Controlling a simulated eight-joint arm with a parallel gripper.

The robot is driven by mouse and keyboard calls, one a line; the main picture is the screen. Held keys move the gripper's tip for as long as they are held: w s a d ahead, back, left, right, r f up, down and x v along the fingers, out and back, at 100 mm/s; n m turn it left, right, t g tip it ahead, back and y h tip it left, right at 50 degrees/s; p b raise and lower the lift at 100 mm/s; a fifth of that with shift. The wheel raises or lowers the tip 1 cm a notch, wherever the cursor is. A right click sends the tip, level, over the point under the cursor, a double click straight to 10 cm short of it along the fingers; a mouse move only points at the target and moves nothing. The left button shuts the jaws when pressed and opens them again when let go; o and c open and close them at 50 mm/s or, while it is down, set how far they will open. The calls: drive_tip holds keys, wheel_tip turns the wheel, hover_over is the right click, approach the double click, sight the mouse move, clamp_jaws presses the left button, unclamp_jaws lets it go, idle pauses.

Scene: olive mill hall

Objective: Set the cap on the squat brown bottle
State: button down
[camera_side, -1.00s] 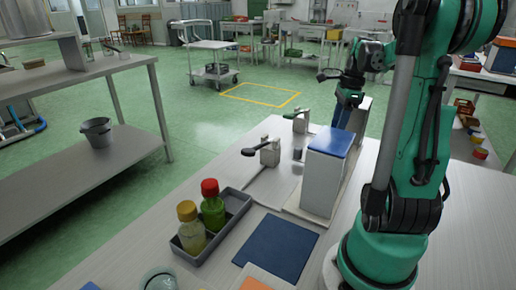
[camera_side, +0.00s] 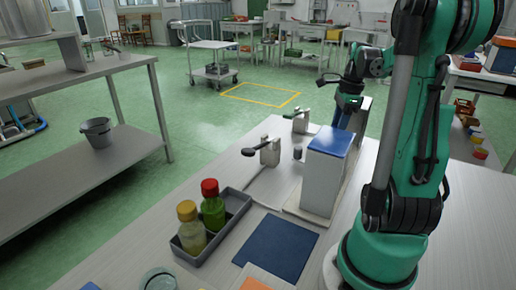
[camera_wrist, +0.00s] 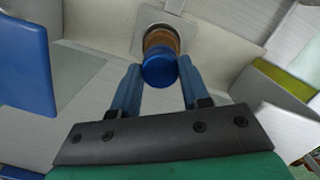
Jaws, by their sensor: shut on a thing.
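In the wrist view the blue cap (camera_wrist: 159,74) sits between the blue fingers of my gripper (camera_wrist: 159,70), which is shut on it. The brown bottle (camera_wrist: 160,40) shows just beyond the cap, in line with it, on a pale square plate (camera_wrist: 178,22). The cap hides part of the bottle, and I cannot tell whether the two touch. In the side view my gripper (camera_side: 343,112) is low behind the white box with a blue top (camera_side: 325,172). The cap and the brown bottle cannot be made out there.
A grey tray (camera_side: 232,222) holds a red-capped green bottle (camera_side: 212,207) and a yellow-capped bottle (camera_side: 190,228). A dark blue mat (camera_side: 277,247) lies beside it. Lever fixtures (camera_side: 268,152) stand left of the white box.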

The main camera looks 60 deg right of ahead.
drive_tip(key=shift+f, duration=0.4)
idle(0.4)
drive_tip(key=shift+c, duration=0.2)
unclamp_jaws()
drive_tip(key=shift+r, duration=3)
